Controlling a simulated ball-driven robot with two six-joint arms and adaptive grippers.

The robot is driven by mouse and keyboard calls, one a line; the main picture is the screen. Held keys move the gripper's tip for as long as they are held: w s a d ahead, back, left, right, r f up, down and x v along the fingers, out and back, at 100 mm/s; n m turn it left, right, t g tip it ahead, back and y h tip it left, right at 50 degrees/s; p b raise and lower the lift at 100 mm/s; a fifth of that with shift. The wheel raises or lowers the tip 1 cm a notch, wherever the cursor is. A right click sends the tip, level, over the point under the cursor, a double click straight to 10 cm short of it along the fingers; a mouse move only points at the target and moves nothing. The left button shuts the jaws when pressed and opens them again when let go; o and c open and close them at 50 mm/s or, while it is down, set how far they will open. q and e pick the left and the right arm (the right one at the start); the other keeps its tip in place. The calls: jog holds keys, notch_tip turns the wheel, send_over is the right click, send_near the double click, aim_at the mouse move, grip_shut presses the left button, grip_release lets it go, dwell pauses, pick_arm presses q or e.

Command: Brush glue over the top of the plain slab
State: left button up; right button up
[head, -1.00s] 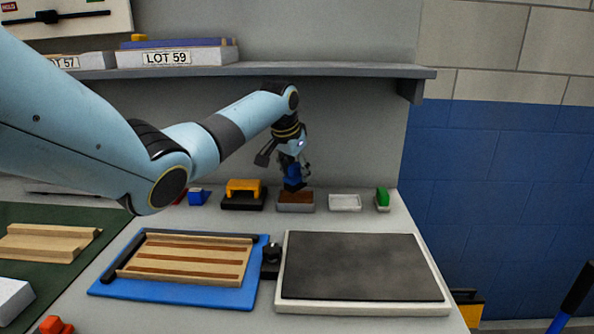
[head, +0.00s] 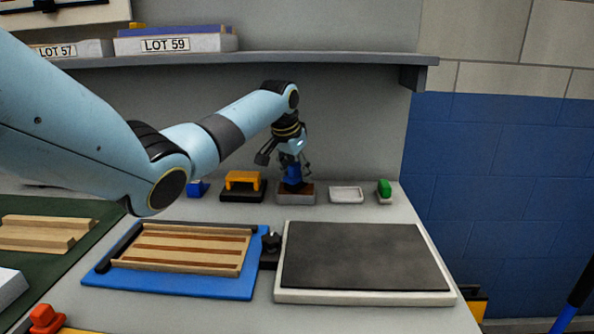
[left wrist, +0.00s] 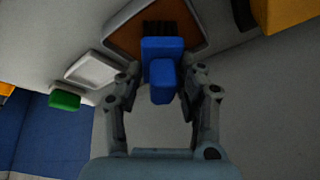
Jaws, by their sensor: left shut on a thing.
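A blue-handled brush (head: 293,179) with dark bristles is upright in my left gripper (head: 293,163), which is shut on its handle. In the left wrist view the brush (left wrist: 162,72) sits between the fingers, its bristles down in a grey tray with brown contents. That tray (head: 294,200) stands at the back of the bench; whether the bristles touch its bottom is hidden. A slab with a plain dark grey top (head: 360,258) and pale edges lies at the front right, apart from the brush. My right gripper is not in view.
A striped wooden panel lies on a blue mat (head: 185,288) left of the slab, with a black clamp-like piece (head: 270,246) between. A yellow-topped block (head: 243,181), white tray (head: 346,193) and green block (head: 384,188) line the back. A shelf (head: 330,62) hangs above.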

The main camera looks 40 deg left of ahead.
pick_arm(q)
jog(key=shift+f, duration=0.4)
dwell(0.3)
dwell(0.6)
jog(key=shift+s+f, duration=0.1)
jog(key=shift+f, duration=0.05)
dwell(1.1)
jog(key=shift+p, duration=0.3)
